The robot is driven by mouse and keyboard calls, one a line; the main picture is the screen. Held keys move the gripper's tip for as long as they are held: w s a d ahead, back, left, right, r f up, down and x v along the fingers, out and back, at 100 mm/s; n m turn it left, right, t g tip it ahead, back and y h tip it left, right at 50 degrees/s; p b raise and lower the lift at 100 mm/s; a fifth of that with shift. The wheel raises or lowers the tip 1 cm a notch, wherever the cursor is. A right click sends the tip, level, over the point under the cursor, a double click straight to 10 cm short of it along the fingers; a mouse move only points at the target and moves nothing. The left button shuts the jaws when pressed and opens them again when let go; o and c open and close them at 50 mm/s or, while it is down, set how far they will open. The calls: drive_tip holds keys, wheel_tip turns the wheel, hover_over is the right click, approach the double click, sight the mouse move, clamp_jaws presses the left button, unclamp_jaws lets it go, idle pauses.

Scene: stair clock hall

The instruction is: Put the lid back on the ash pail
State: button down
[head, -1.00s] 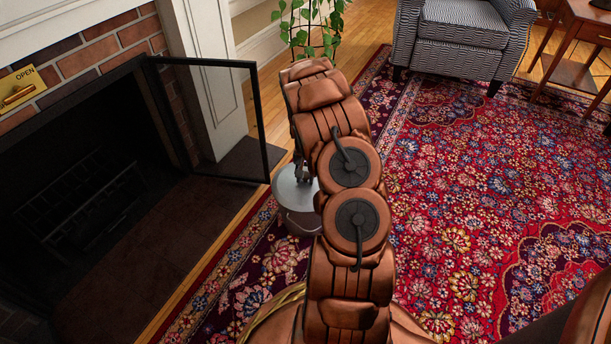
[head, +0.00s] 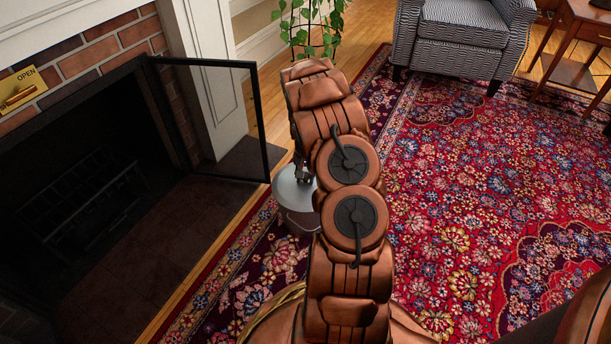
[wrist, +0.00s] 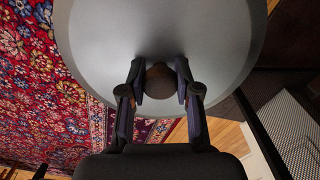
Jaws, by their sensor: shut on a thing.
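The grey metal lid (wrist: 160,40) fills the top of the wrist view, with a dark round knob (wrist: 160,82) on it. My gripper (wrist: 159,84) is shut on this knob, one finger at each side. In the head view the lid (head: 290,188) shows left of my arm, directly above the grey ash pail (head: 302,222) on the rug. My arm hides the right part of both. The lid overlaps the pail's top, and I cannot tell whether it touches the rim. The lid hides the pail in the wrist view.
An open black-framed fireplace door (head: 268,120) stands close left of the pail, before the dark fireplace (head: 80,190). A leafy plant (head: 308,25) is behind. A patterned armchair (head: 460,40) and a wooden side table (head: 580,45) stand at the back right. The red rug (head: 470,200) is clear on the right.

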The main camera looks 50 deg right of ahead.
idle(0.4)
drive_tip(key=shift+c, duration=1.3)
unclamp_jaws()
drive_tip(key=shift+r, duration=0.1)
drive_tip(key=shift+r+p, duration=1.45)
drive_tip(key=shift+r, duration=1.95)
drive_tip(key=shift+c, duration=0.3)
clamp_jaws()
drive_tip(key=shift+f, duration=2.35)
